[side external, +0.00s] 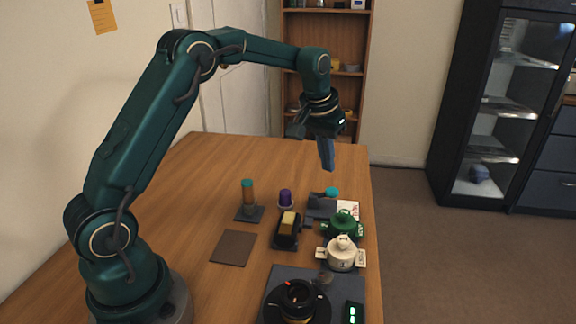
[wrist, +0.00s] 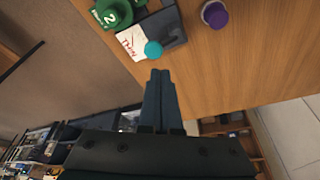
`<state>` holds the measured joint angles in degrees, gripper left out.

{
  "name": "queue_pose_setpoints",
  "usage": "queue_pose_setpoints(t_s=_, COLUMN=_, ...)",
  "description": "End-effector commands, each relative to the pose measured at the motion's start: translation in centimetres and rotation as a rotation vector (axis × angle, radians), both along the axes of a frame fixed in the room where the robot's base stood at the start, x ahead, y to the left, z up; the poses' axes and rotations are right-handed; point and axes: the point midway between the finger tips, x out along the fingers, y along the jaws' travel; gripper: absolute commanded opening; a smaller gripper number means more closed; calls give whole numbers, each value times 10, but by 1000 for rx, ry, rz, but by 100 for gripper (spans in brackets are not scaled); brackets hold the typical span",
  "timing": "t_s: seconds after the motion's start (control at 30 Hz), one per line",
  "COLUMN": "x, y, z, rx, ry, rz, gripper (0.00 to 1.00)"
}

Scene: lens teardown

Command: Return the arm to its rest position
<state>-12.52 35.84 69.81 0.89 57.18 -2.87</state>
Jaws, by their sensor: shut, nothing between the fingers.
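My gripper (side external: 327,155) hangs from the raised arm above the far right part of the wooden table (side external: 190,185). Its two fingers point down and are closed together with nothing between them. In the wrist view my gripper (wrist: 160,75) shows its fingers pressed together, pointing toward the table edge. The fingertips are clear of every object. My arm is bent, with the upper part reaching over the table.
Under the arm stand a teal-topped cylinder (side external: 248,195), a purple-capped piece (side external: 285,198), a black holder with a yellow block (side external: 288,222), a green numbered part (side external: 342,224) and a white one (side external: 341,252). A black ring assembly (side external: 297,300) sits in front. The table's left side is clear.

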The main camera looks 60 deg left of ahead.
Motion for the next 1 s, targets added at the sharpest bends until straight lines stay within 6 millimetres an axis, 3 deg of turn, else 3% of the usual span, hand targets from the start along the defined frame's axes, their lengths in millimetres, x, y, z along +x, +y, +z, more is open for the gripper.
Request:
queue_pose_setpoints(t_s=0.5, x=0, y=-2, z=13, rx=1, ry=-6, rz=-4, gripper=0)
queue_pose_setpoints(t_s=0.67, x=-1, y=-11, z=48, rx=17, ry=-81, rz=-26, gripper=0)
queue_pose_setpoints(t_s=0.8, x=-24, y=-29, z=86, rx=27, ry=-147, rz=-60, gripper=0)
queue_pose_setpoints(t_s=1.0, x=-74, y=-53, z=119, rx=33, ry=-210, rz=-114, gripper=0)
